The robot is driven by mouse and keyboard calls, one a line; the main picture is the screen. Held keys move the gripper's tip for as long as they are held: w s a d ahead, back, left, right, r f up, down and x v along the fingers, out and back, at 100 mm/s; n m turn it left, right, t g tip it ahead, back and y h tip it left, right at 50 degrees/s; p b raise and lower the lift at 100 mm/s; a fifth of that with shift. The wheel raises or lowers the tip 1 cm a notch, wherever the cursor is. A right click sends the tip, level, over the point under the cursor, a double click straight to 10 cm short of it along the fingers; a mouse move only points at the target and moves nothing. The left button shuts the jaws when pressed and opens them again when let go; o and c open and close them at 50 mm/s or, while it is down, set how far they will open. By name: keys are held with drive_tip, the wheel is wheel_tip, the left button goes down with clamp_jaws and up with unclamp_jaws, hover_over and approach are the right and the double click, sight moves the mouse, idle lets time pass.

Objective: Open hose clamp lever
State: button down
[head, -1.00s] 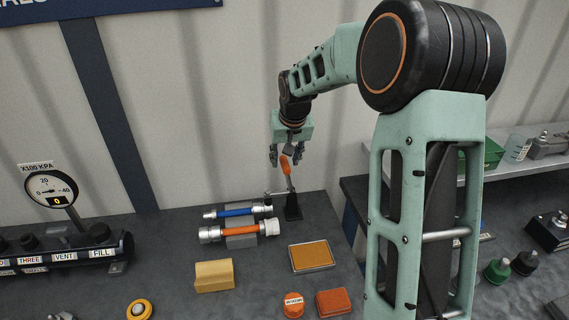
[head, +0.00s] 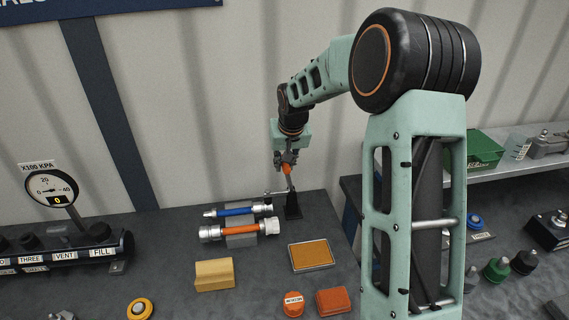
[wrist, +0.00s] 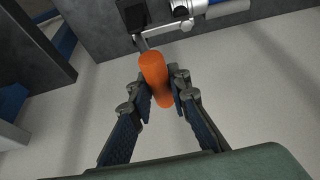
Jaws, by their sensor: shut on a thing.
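The hose clamp lever has an orange handle (head: 286,168) and stands upright on a dark clamp base (head: 292,208) near the table's back edge. My gripper (head: 287,163) is around the handle from above. In the wrist view the orange handle (wrist: 154,80) sits between the two fingers of my gripper (wrist: 160,90), and the fingers are closed on it. The clamp's thin arm reaches left toward the hose ends. A blue hose (head: 236,211) and an orange hose (head: 238,230) with metal couplers lie on a grey block left of the base.
A yellow block (head: 214,274), an orange-topped tray (head: 312,256), a round orange cap (head: 293,304) and a red-orange box (head: 333,301) stand in front. A gauge (head: 50,188) and dark manifold (head: 70,258) are at left. The wall is close behind.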

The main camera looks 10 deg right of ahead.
idle(0.4)
drive_tip(key=shift+d+r+y+p, duration=0.2)
drive_tip(key=shift+d+y+p, duration=0.4)
drive_tip(key=shift+d+p, duration=0.1)
drive_tip(key=d+f+m+y+b, duration=0.1)
drive_tip(key=d+f+y+b, duration=0.4)
drive_tip(key=d, duration=0.5)
drive_tip(key=shift+m+y+b, duration=0.35)
drive_tip(key=shift+m+y, duration=0.05)
drive_tip(key=shift+y, duration=0.6)
drive_tip(key=shift+d, duration=0.1)
drive_tip(key=c, duration=1.8)
unclamp_jaws()
